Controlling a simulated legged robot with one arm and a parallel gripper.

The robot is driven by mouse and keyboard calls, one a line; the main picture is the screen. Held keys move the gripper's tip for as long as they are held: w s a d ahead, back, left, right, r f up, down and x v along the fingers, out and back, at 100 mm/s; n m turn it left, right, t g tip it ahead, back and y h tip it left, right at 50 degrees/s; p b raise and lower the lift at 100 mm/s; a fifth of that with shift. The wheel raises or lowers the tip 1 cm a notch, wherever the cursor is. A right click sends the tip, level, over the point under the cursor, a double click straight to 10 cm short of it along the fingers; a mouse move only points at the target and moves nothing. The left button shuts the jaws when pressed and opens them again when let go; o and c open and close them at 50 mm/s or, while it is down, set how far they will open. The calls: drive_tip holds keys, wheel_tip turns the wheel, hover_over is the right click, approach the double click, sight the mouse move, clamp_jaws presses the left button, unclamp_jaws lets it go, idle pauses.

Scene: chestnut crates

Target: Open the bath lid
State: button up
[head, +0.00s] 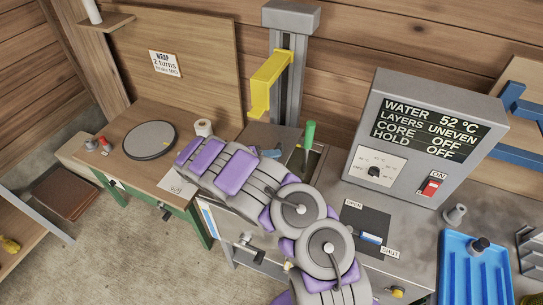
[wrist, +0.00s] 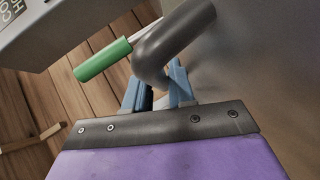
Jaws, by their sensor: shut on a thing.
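My gripper (wrist: 154,84) has its blue fingers closed on a dark grey bent bar handle (wrist: 178,36) in the wrist view. The bar stands against a grey metal surface (wrist: 262,70), which looks like the bath lid. In the head view my gripper (head: 269,153) is at the steel bath, and my arm hides the handle and part of the bath top. A grey plate (head: 262,134) lies behind the gripper. A green-handled tool (head: 310,133) stands in the dark bath opening beside it; its green grip (wrist: 103,60) also shows in the wrist view.
A control box (head: 420,130) stands right of the bath. A yellow bracket (head: 268,80) on a grey column rises behind it. An OPEN/SHUT panel (head: 377,220) is right of my arm. A blue tray (head: 473,275) is far right. A wooden table (head: 130,125) is at left.

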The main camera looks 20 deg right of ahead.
drive_tip(key=shift+r, duration=0.15)
clamp_jaws()
drive_tip(key=shift+d+r, duration=0.1)
drive_tip(key=shift+r, duration=0.15)
idle(0.4)
